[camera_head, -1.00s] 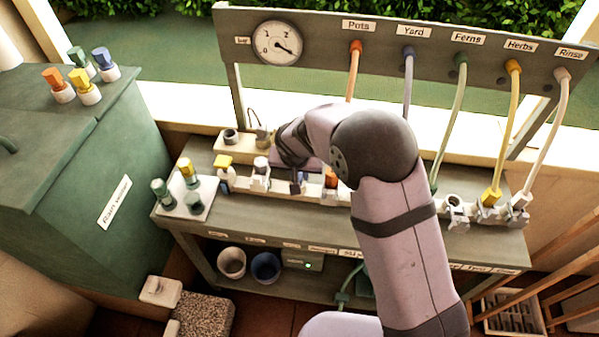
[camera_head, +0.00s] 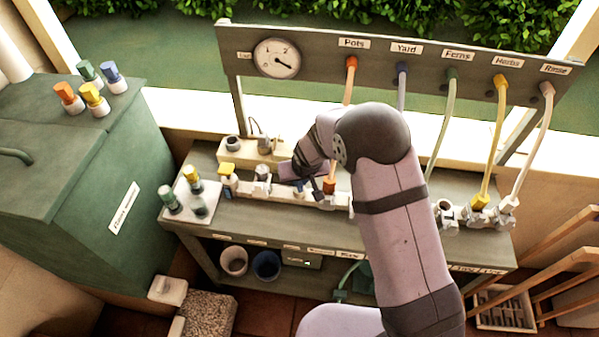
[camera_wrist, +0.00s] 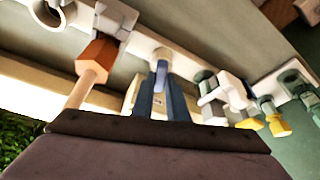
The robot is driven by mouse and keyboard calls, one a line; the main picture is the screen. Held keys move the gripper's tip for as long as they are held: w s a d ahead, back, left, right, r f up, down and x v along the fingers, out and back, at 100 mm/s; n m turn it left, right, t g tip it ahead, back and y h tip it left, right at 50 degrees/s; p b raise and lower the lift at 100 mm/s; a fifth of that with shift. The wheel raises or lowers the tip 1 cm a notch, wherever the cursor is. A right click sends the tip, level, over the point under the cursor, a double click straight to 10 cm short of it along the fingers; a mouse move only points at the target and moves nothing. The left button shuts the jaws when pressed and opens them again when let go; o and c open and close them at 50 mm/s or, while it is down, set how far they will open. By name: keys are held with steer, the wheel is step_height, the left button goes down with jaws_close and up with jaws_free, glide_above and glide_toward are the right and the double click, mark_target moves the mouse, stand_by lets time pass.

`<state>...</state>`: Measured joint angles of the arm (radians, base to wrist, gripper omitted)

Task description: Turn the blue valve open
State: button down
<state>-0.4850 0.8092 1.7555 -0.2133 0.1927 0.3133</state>
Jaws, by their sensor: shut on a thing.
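The blue valve handle (camera_wrist: 160,76) shows in the wrist view as a small blue lever between my two dark fingers, on a pale fitting of the manifold rail. My gripper (camera_wrist: 163,84) is shut on it, and the fingers hide much of its sides. In the head view my gripper (camera_head: 312,186) is low over the bench, just left of the orange hose connector (camera_head: 329,185). The valve there is mostly covered by my wrist and fingers, so its exact angle cannot be told.
The orange connector (camera_wrist: 97,54) and its hose stand close beside my gripper. A yellow-handled fitting (camera_head: 226,168) and a white one (camera_head: 262,172) are to the left on the rail. Hoses hang from the labelled board (camera_head: 420,62) behind. A green barrel box (camera_head: 70,200) stands at left.

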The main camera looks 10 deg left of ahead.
stand_by(0.4)
steer(key=c, duration=1.7)
jaws_free()
steer(key=shift+c, duration=0.2)
steer(key=shift+r, duration=0.1)
steer(key=b+v, duration=0.2)
steer(key=v, duration=0.5)
steer(key=shift+s, duration=0.15)
